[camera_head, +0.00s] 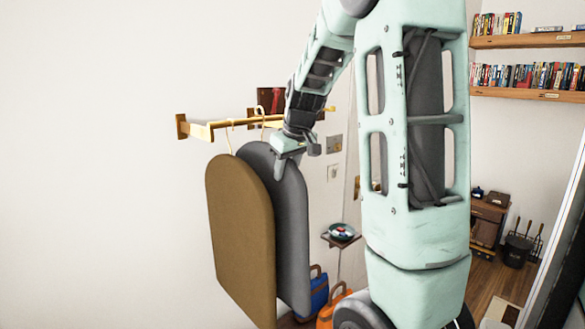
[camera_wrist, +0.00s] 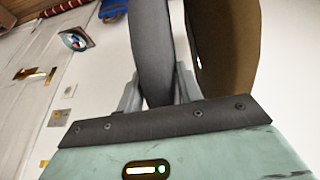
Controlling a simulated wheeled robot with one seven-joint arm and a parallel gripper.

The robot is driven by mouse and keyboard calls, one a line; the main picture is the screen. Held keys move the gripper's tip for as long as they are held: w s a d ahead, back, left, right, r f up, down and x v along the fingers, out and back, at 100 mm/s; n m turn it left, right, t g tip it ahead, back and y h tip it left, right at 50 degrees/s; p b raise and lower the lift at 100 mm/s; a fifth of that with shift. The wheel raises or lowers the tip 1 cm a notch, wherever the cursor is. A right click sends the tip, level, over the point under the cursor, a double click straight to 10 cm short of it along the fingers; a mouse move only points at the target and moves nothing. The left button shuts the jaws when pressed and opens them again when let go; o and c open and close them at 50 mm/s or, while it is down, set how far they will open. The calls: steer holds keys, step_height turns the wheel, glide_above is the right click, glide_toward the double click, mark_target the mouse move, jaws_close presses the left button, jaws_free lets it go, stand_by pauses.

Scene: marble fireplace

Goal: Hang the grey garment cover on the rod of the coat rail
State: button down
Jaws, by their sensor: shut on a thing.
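The grey garment cover (camera_head: 291,225) hangs upright, with its hook (camera_head: 261,112) at the height of the rod. I cannot tell whether the hook rests on the rod. The wooden coat rail (camera_head: 197,131) is on the wall, its far part partly hidden by my arm. My gripper (camera_head: 281,165) is shut on the upper part of the grey cover. In the wrist view the cover (camera_wrist: 152,45) stands between the two fingers (camera_wrist: 157,95). A brown garment cover (camera_head: 238,235) hangs in front of the grey one, partly hiding it, its hook (camera_head: 230,135) at the rail.
Below and right of the covers are a blue bag (camera_head: 318,292), an orange bag (camera_head: 333,306) and a small wall shelf (camera_head: 342,239) with a round dish. Light switches (camera_head: 334,144) are on the wall. The wall left of the rail is bare.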

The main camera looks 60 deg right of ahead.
steer(key=shift+b+x, duration=1.15)
steer(key=shift+x, duration=0.3)
steer(key=shift+a+f, duration=0.15)
steer(key=c, duration=0.9)
jaws_free()
steer(key=shift+w, duration=0.1)
steer(key=shift+o, duration=0.2)
step_height(320, 180, up, 16)
steer(key=b, duration=0.4)
glide_above(284, 177)
steer(key=s, duration=0.5)
steer(key=shift+w+a, duration=0.15)
steer(key=shift+a, duration=0.15)
